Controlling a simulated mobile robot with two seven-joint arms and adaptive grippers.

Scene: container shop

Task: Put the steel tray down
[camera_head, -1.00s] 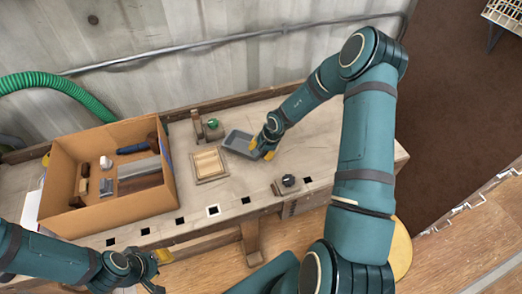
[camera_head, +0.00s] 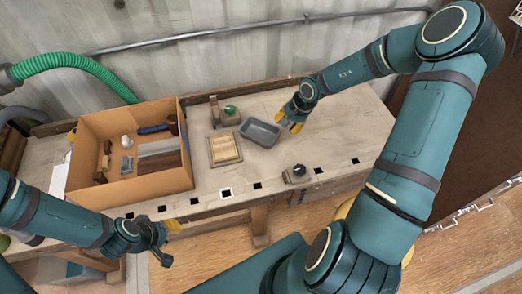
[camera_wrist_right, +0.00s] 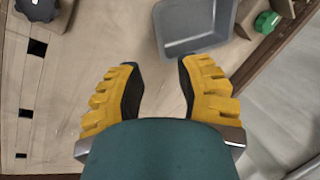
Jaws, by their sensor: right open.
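The steel tray (camera_head: 260,132) is a small grey, empty, rectangular tray lying flat on the workbench. It also shows in the right wrist view (camera_wrist_right: 196,44), just beyond my fingertips. My right gripper (camera_head: 291,121) is at the tray's right end in the head view. In the right wrist view this gripper (camera_wrist_right: 157,78) is open, with nothing between its yellow-padded fingers and bare bench below. My left gripper (camera_head: 168,243) is in front of the bench's front edge, with its fingers apart and empty.
On the workbench (camera_head: 330,118), a cardboard box (camera_head: 150,188) of tools stands left. A wooden slatted piece (camera_head: 224,149) lies left of the tray. A green-knobbed clamp (camera_head: 230,110) is behind it and a black knob (camera_head: 298,170) at the front edge. Bench right of the tray is clear.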

